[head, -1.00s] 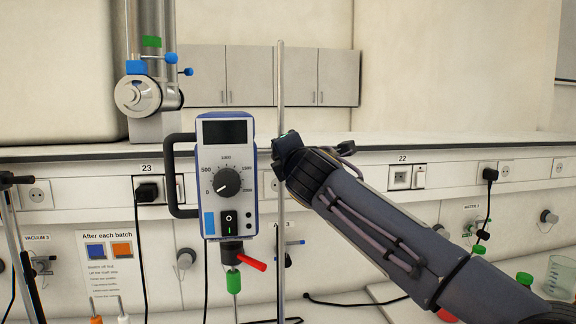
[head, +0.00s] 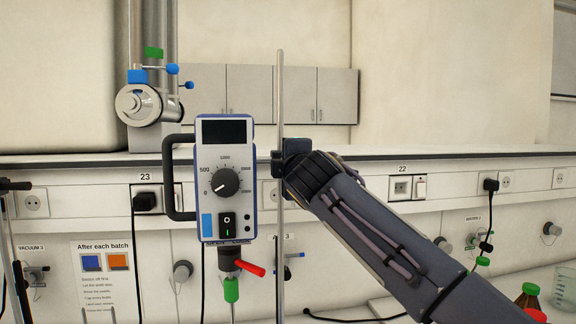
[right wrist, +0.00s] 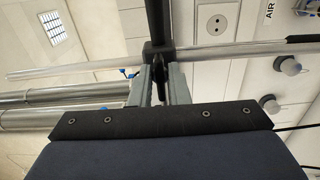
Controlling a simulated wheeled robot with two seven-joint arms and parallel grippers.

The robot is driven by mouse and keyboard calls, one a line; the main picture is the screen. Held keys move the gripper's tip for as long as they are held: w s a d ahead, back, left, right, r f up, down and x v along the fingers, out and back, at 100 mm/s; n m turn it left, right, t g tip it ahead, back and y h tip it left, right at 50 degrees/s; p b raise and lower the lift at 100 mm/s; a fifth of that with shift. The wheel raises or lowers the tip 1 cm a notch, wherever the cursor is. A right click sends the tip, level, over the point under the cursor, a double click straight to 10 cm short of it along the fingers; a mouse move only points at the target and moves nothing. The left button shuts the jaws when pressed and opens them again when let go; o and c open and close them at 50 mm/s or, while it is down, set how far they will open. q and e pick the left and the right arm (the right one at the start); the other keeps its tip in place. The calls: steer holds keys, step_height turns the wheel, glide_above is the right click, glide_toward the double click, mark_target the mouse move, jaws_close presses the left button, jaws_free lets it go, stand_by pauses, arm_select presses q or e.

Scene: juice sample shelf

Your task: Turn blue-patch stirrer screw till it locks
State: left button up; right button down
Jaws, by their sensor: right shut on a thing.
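The blue-patch stirrer (head: 224,185) hangs upright beside a thin metal rod (head: 281,105), with a blue patch (head: 208,224) at its lower left. A black clamp (head: 277,163) sits on the rod at the stirrer's right side. My right gripper (head: 290,158) is at the clamp, just right of the rod. In the right wrist view its two grey fingers are shut on the dark clamp screw (right wrist: 160,88), below the clamp body (right wrist: 157,52). The screw is mostly hidden between the fingers. My left gripper is out of view.
A red lever (head: 249,268) and a green collar (head: 231,289) are below the stirrer. Bottles with green and red caps (head: 528,299) stand at the lower right. A sign (head: 103,262) with blue and orange squares hangs on the wall at left.

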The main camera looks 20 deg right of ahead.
steer(key=c, duration=1.4)
jaws_free()
steer(key=shift+s, duration=0.1)
steer(key=b+v, duration=0.2)
steer(key=v, duration=0.5)
steer(key=shift+s+a+b, duration=0.1)
steer(key=shift+s+b, duration=0.2)
steer(key=shift+b, duration=0.05)
